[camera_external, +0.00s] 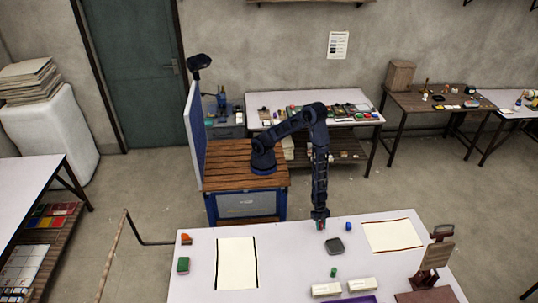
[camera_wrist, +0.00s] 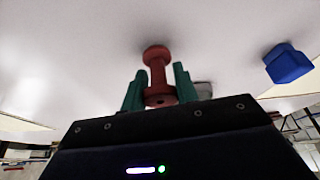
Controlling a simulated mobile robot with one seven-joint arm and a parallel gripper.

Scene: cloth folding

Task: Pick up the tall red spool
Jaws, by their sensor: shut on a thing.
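The tall red spool (camera_wrist: 156,62) shows in the wrist view between the two green fingers of my gripper (camera_wrist: 158,82). It has a round flange at each end and a narrower middle. My gripper is shut on it. The far end of the spool appears close to the white tabletop; I cannot tell whether it touches. In the external view my gripper (camera_external: 320,219) points down over the back part of the white table (camera_external: 290,262), and the spool is too small and hidden to make out clearly.
A blue piece (camera_wrist: 288,63) lies right of the spool; it also shows in the external view (camera_external: 348,227). A dark grey block (camera_external: 334,245) lies close in front of my gripper. Cream sheets (camera_external: 237,263) lie on both sides. A brown stand (camera_external: 434,258) rises at the right.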

